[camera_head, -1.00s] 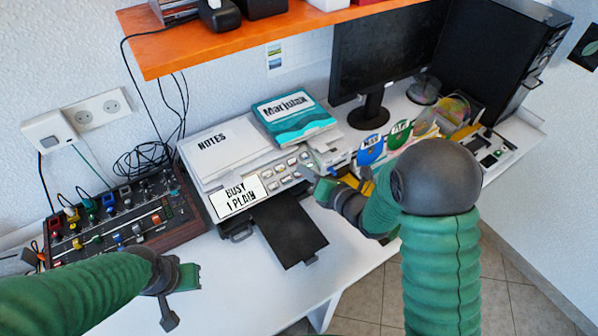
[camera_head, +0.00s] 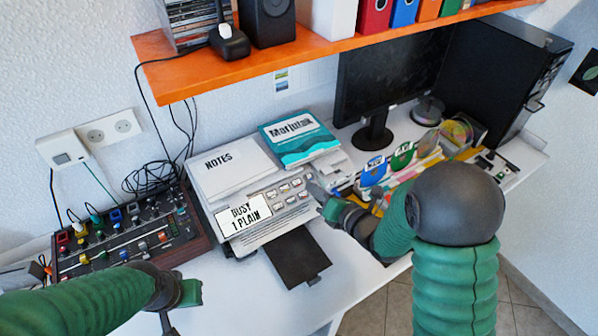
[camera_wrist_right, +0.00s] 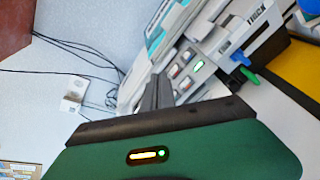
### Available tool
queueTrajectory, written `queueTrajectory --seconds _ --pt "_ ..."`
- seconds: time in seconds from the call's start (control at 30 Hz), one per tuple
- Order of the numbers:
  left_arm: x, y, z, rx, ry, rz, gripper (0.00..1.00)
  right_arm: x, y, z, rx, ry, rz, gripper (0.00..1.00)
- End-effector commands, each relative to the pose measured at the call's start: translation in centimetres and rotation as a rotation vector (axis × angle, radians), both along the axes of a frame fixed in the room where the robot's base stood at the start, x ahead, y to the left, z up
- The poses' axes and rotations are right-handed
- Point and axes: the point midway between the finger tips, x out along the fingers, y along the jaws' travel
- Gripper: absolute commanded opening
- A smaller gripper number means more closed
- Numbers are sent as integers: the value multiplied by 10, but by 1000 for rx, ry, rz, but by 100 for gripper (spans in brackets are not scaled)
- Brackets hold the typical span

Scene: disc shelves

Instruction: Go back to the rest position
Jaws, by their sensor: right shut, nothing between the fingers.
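My right gripper (camera_head: 318,192) is over the desk, just right of the printer and left of the upright disc folders. It is shut and empty; its closed fingers (camera_wrist_right: 157,92) also show in the right wrist view, pointing toward the printer's button panel. My left gripper (camera_head: 182,298) is low at the left, over the desk in front of the mixer. Its fingers are partly cut off or hidden, so its opening is unclear.
A printer (camera_head: 285,195) bears papers and a teal book (camera_head: 297,140). A mixer (camera_head: 130,240) is at the left. Blue and green discs (camera_head: 388,166) stand in folders by the monitor (camera_head: 385,85). An orange shelf (camera_head: 290,58) overhangs the desk.

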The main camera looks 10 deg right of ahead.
Motion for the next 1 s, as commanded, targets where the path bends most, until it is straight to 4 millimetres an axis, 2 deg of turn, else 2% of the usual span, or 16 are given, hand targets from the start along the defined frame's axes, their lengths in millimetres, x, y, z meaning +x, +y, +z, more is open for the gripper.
queueTrajectory --seconds 0.13,0.2,0.27,0.37,0.47,0.53,0.6,0.73,0.83,0.9,1.0 --pt "0 0 1 0 0 0 0 0 -1 1 11 12 -10 0" --pt "0 0 5 0 0 0 0 0 -7 3 61 72 -62 0" --pt "0 0 11 0 0 0 0 -3 -18 5 153 174 -158 0" --pt "0 0 25 0 0 0 0 -18 -43 6 410 415 -431 0" --pt "0 0 37 0 0 0 0 -51 -67 4 741 654 -794 0" --pt "0 0 46 0 0 0 0 -83 -77 4 980 784 -1069 0" --pt "0 0 53 0 0 0 0 -120 -81 4 1208 879 -1352 0" --pt "0 0 63 0 0 0 0 -180 -77 7 1525 950 -1803 0" --pt "0 0 65 0 0 0 0 -208 -72 9 1649 948 -2012 0" --pt "0 0 65 0 0 0 0 -217 -70 9 1683 942 -2079 0" --pt "0 0 64 0 0 0 0 -219 -70 8 1692 940 -2099 0"
